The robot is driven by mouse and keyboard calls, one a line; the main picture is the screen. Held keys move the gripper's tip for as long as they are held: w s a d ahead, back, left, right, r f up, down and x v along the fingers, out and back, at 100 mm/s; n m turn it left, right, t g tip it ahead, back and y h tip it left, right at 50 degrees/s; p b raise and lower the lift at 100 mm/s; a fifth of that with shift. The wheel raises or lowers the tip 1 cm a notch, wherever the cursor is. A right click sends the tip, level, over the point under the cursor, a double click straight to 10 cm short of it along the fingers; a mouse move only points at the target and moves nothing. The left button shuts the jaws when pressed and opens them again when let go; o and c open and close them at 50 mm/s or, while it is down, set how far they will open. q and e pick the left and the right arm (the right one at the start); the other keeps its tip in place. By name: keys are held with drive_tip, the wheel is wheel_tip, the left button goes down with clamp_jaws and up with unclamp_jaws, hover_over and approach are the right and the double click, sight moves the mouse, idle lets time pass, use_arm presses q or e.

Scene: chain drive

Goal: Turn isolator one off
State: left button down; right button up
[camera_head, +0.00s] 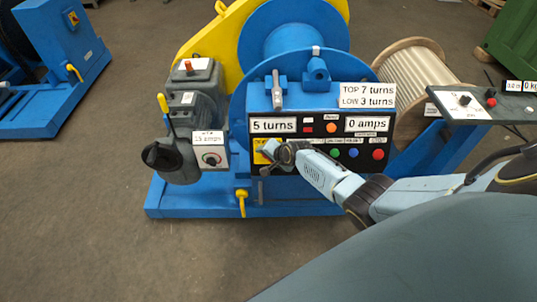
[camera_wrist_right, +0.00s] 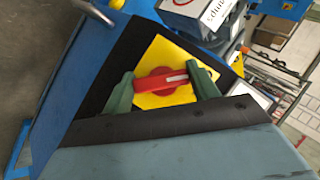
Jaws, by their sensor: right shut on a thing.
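A rotary isolator with a red handle (camera_wrist_right: 160,83) on a yellow plate (camera_wrist_right: 150,55) fills the middle of the right wrist view. My right gripper (camera_wrist_right: 162,86) is shut on this handle, with a green finger at each end of it. The handle lies nearly level in that view, with a white mark near its right end. In the head view the yellow plate (camera_head: 260,158) is at the left end of the black control panel, and my right gripper (camera_head: 274,151) covers the handle. Whether it is isolator one cannot be read. My left gripper is not in view.
The black panel (camera_head: 320,127) has displays reading "5 turns" and "0 amps" and several coloured buttons. A lever with a yellow handle (camera_head: 164,106) stands left of it. Another blue machine (camera_head: 58,60) with a red switch is at the upper left. Open floor lies in front.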

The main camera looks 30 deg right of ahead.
idle(0.4)
drive_tip(key=o, duration=1)
drive_tip(key=shift+s+r+p, duration=0.3)
drive_tip(key=shift+r+p, duration=0.05)
drive_tip(key=shift+p, duration=0.1)
drive_tip(key=p+v, duration=0.6)
drive_tip(key=v, duration=0.6)
drive_tip(key=shift+s+r, duration=0.15)
drive_tip(key=shift+r, duration=0.05)
drive_tip(key=shift+f, duration=0.1)
